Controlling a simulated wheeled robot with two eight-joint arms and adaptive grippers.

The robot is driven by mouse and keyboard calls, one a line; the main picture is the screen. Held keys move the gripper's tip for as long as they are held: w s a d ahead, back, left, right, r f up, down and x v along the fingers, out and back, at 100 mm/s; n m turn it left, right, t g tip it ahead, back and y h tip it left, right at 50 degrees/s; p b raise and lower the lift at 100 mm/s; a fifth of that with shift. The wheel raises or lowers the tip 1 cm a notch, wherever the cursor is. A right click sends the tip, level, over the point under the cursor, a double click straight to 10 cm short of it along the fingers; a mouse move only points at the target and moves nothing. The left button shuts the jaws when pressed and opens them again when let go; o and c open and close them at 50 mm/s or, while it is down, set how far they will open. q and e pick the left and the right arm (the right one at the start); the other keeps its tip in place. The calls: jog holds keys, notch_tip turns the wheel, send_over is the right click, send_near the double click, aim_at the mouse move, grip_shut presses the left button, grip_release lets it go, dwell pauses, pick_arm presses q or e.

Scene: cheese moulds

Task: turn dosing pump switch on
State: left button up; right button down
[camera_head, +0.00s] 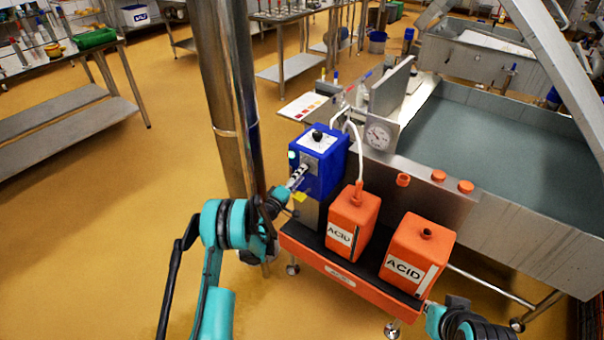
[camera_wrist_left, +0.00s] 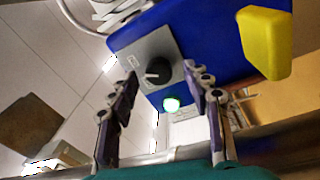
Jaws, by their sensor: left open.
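The dosing pump is a blue box (camera_head: 327,178) on the orange trolley, with a black knob on its top. In the left wrist view, its blue housing (camera_wrist_left: 200,40) carries a grey plate with a round black switch (camera_wrist_left: 158,71) bearing a white pointer mark. A green lamp (camera_wrist_left: 171,104) glows beside the switch. My left gripper (camera_head: 299,175) is at the pump's left-facing side, hiding the switch in the head view. In the wrist view its open fingers (camera_wrist_left: 160,85) stand either side of the switch, apart from it. My right gripper (camera_head: 428,306) is low at the right, its jaws unclear.
Two orange acid canisters (camera_head: 352,222) (camera_head: 418,255) stand on the orange trolley (camera_head: 335,264) beside the pump, with a white hose above. A yellow part (camera_wrist_left: 264,42) sticks out near the switch. A steel column (camera_head: 222,90) rises behind my left arm. A large vat (camera_head: 480,150) is at right.

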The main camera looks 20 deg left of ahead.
pick_arm(q)
jog(key=v, duration=0.5)
jog(key=shift+s, duration=0.3)
jog(key=shift+r, duration=0.1)
jog(key=s+d+r+m+g, duration=0.75)
jog(key=s+d+r, duration=0.55)
jog(key=r, duration=0.3)
jog(key=s+a+f+m+g+y, duration=0.1)
jog(key=s+a+m+g+y, duration=0.1)
jog(key=s, duration=1.2)
jog(key=s+a+f+m+g+y, duration=0.1)
jog(key=s+a+m+y, duration=0.1)
jog(key=s, duration=1.2)
jog(key=shift+a+f+g+y, duration=0.25)
jog(key=shift+a+g+y, duration=0.15)
jog(key=shift+y, duration=0.4)
